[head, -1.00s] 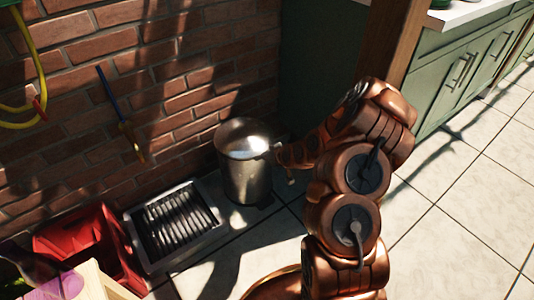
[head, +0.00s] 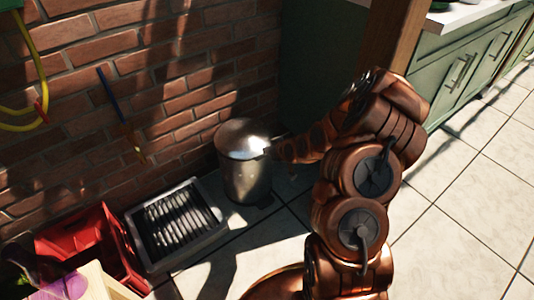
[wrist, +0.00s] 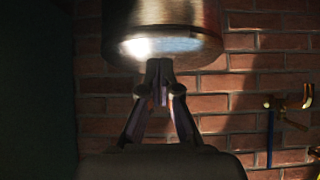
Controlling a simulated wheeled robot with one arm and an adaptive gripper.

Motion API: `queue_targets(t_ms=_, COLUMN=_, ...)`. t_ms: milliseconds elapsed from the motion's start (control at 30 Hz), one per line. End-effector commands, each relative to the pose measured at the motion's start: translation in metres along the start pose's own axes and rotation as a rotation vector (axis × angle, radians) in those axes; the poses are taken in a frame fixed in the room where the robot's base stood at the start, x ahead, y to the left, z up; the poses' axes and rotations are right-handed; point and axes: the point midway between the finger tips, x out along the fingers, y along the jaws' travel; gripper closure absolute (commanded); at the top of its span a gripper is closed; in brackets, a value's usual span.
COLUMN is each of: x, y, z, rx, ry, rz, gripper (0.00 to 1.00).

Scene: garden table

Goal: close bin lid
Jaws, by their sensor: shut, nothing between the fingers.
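The bin (head: 246,180) is a shiny metal cylinder standing upright on the floor by the brick wall. Its metal lid (head: 238,136) lies across the top and looks down on the body; a small gap at the rim cannot be ruled out. My gripper (head: 268,148) is at the right edge of the lid, partly hidden by my own arm. In the wrist view, which looks upside down, my gripper (wrist: 160,68) has its fingertips together with nothing between them. They overlap the lid's bright edge (wrist: 165,46); whether they touch it I cannot tell.
A metal tray with a ribbed rack (head: 177,225) stands left of the bin, with a red crate (head: 95,245) further left. A brick wall (head: 180,70) is close behind. A wooden post (head: 390,45) and green cabinets (head: 455,75) are at the right. The tiled floor at right is clear.

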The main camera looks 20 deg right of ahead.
Motion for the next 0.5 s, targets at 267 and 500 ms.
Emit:
queue_targets(t_ms=267, x=-0.032, y=0.001, z=0.016, rx=0.002, ry=-0.001, rz=0.001, gripper=1.0)
queue_targets(t_ms=500, x=-0.058, y=0.002, z=0.03, rx=0.002, ry=-0.002, rz=0.002, gripper=1.0)
